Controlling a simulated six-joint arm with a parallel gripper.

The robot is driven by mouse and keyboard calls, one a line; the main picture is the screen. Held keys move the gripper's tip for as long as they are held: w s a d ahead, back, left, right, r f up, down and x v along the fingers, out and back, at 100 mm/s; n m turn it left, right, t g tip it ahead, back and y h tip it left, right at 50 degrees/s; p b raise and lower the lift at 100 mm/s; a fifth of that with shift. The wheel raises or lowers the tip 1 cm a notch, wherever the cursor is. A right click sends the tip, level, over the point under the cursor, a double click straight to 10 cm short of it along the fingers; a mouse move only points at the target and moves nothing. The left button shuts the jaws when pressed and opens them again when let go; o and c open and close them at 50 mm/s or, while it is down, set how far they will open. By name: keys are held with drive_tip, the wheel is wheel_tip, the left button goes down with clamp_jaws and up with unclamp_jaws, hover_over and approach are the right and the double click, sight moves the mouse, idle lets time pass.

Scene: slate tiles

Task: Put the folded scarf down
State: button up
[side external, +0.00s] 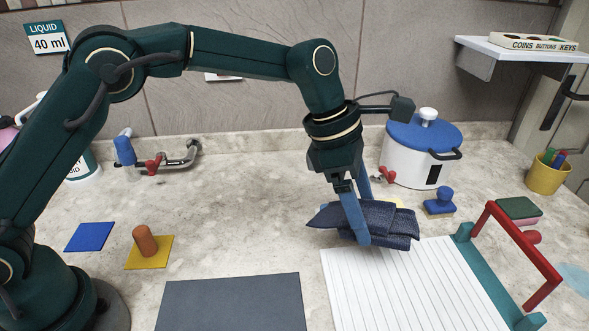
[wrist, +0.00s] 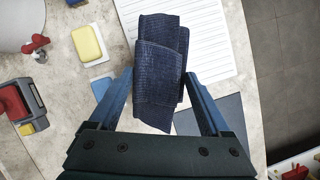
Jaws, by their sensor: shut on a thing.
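The folded scarf (side external: 388,222) is dark navy with a ribbed weave. My gripper (side external: 362,240) is shut on it, with the blue fingers either side of the bundle. In the side view the scarf is by the back left corner of the white ribbed board; I cannot tell whether it touches the counter. In the wrist view the scarf (wrist: 160,72) lies between the fingers (wrist: 158,95) and reaches past their tips, over part of the white board.
The white ribbed board (side external: 400,290) has a red-handled teal frame (side external: 525,255) at its right. A dark grey mat (side external: 232,303) lies front centre. A white pot with a blue lid (side external: 420,155) and a blue stamp (side external: 440,199) stand behind.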

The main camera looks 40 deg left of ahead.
hover_over(400, 295)
drive_tip(key=a, duration=0.1)
drive_tip(key=f, duration=0.4)
drive_tip(key=shift+s+a+f, duration=0.15)
drive_tip(key=shift+s+f, duration=0.25)
drive_tip(key=shift+f, duration=1.95)
drive_tip(key=o, duration=1.2)
drive_tip(key=shift+f, duration=0.1)
drive_tip(key=shift+o, duration=0.2)
